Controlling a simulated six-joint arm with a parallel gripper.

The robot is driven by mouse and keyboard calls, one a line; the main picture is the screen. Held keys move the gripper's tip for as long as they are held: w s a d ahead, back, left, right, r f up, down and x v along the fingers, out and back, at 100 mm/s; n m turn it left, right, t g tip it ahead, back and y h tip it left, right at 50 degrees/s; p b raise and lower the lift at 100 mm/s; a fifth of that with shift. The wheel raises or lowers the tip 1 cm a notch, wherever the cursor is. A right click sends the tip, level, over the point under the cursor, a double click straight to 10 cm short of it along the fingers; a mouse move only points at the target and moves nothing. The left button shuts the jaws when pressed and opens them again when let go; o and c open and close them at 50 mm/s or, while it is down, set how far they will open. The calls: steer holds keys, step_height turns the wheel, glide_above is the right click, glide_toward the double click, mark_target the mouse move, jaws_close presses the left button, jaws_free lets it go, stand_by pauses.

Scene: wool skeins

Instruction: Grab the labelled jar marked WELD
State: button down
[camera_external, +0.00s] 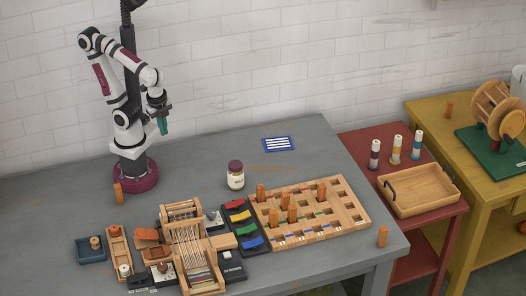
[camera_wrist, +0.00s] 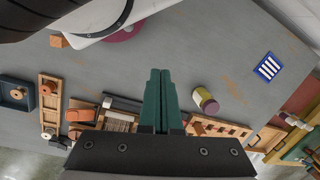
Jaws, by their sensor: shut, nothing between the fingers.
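A jar (camera_external: 236,180) with a dark purple lid and a pale label stands upright on the grey table, left of the pegboard. The writing on its label is too small to read. The jar also shows in the wrist view (camera_wrist: 208,102), right of the fingers. My gripper (camera_external: 163,132) has green fingers and hangs above the table, up and left of the jar and well apart from it. In the wrist view its fingers (camera_wrist: 160,73) are together with nothing between them.
A wooden pegboard (camera_external: 345,212) with several orange pegs lies right of the jar. A dark tray (camera_external: 257,247) of coloured pieces and a small loom (camera_external: 195,262) stand in front. A blue striped card (camera_external: 278,144) lies behind. The table around the jar's left side is clear.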

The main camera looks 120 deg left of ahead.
stand_by(0.4)
jaws_free()
stand_by(0.4)
steer(key=m+t+h, duration=0.8)
steer(key=m+t, duration=0.4)
steer(key=m, duration=2.4)
glide_toward(240, 179)
steer(key=x, duration=1)
steer(key=shift+f, duration=0.1)
